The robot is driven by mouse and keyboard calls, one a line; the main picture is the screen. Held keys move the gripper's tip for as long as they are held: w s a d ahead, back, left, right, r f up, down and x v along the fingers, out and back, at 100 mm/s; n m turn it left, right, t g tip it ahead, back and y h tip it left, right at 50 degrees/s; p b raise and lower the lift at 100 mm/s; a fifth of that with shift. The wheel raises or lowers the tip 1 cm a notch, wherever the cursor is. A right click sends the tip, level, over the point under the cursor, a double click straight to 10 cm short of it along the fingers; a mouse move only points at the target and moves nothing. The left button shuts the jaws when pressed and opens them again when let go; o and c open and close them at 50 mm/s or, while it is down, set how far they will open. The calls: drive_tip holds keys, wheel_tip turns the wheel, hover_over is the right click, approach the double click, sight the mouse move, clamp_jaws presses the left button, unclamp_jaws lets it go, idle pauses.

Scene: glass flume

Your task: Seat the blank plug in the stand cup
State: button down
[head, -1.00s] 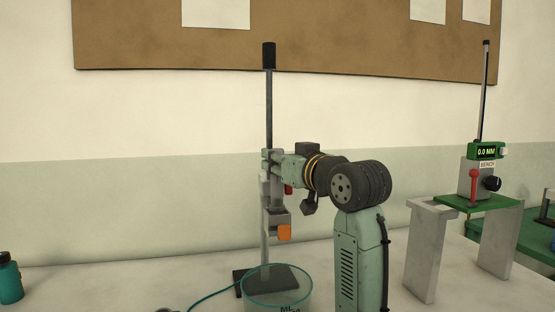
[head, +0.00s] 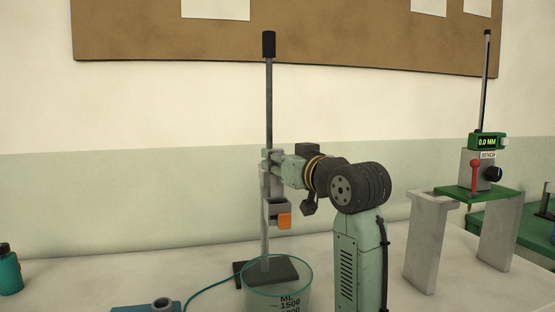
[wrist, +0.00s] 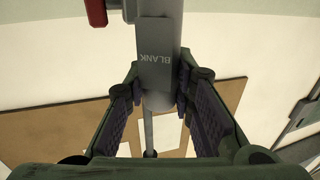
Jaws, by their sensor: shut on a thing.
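The blank plug (wrist: 155,68), a grey body marked BLANK, is between the patterned pads of my gripper (wrist: 158,92) in the wrist view. My gripper is shut on it. In the head view my gripper (head: 268,158) is at the stand's upright post (head: 269,100), and the plug is too small and covered to make out clearly. A grey bracket, which looks like the stand cup (head: 271,209), sits below the gripper, with an orange knob (head: 285,221) at its right. Whether the plug touches the cup cannot be told.
A glass beaker (head: 277,290) stands in front of the stand's dark base (head: 286,268). A blue fitting (head: 150,307) and teal cable lie left of it. A gauge (head: 480,172) reading 0.0 MM stands on a green-topped support at right. A teal bottle (head: 9,270) is far left.

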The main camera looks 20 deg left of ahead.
drive_tip(key=shift+f+b, duration=0.75)
drive_tip(key=shift+f, duration=0.45)
drive_tip(key=c, duration=1.3)
unclamp_jaws()
drive_tip(key=v, duration=1.2)
